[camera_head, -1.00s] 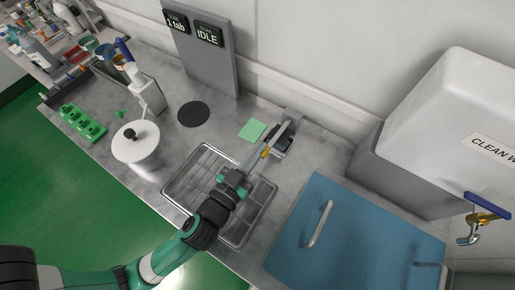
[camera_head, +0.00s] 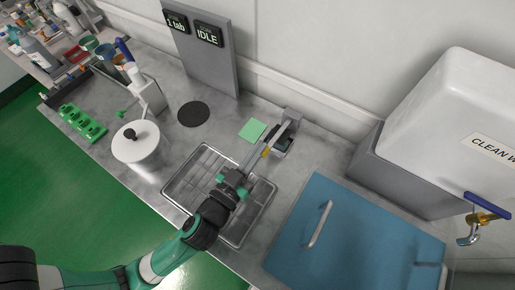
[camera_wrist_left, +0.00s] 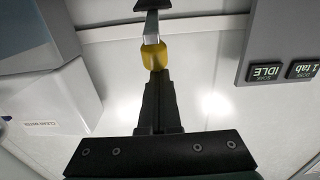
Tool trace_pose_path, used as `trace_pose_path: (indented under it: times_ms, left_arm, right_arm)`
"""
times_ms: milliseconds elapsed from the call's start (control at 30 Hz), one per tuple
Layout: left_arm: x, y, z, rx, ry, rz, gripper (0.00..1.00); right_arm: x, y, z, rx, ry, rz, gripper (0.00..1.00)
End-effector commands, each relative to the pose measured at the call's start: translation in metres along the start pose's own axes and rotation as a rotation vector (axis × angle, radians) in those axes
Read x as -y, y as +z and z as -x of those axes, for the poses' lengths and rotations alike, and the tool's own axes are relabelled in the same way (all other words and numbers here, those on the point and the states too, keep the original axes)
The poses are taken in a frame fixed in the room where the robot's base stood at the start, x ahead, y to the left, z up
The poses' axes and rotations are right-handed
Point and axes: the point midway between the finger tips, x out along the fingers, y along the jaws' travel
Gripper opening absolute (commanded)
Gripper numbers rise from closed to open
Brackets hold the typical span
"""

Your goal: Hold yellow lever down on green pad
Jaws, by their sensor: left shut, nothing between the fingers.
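In the left wrist view the yellow lever tip (camera_wrist_left: 154,55) is straight ahead of the fingers. My left gripper (camera_head: 257,161) is shut and empty, its fingertips right at the yellow tip. I cannot tell whether they press on it or only overlap it in the picture. The flat light-green pad (camera_head: 252,130) lies on the counter left of the tester, apart from the gripper. My right gripper is not in view.
A wire rack tray (camera_head: 196,172) lies under my left arm. A white lidded pot (camera_head: 136,142), a black disc (camera_head: 193,114) and a green tube rack (camera_head: 83,123) stand to the left. A blue panel (camera_head: 355,235) fills the right.

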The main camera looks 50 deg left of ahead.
Motion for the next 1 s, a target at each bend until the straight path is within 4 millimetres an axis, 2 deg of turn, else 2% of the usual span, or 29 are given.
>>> trace_pose_path:
  times_ms: [367,467,633,667,700,900,1000]
  left_arm:
    - [0.000,-0.003,0.000,0.002,0.000,0.000,0.00]
    - [-0.001,-0.015,-0.002,0.001,0.001,-0.001,0.00]
    - [-0.003,-0.053,-0.008,0.001,0.005,0.000,0.00]
    - [-0.004,-0.037,0.002,0.006,0.009,-0.003,0.00]
    - [-0.004,-0.032,0.014,0.006,0.011,-0.003,0.00]
    - [-0.004,-0.026,0.061,0.004,0.014,-0.004,0.00]
    - [-0.004,-0.026,0.078,0.003,0.014,-0.002,0.00]
  right_arm:
    - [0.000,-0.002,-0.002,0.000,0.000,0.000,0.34]
    - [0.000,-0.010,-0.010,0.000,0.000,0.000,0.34]
    - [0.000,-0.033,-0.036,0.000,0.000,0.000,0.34]
    - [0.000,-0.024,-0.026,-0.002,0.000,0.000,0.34]
    - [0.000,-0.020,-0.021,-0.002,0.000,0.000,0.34]
    - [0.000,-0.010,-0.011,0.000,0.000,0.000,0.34]
    - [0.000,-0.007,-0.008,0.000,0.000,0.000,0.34]
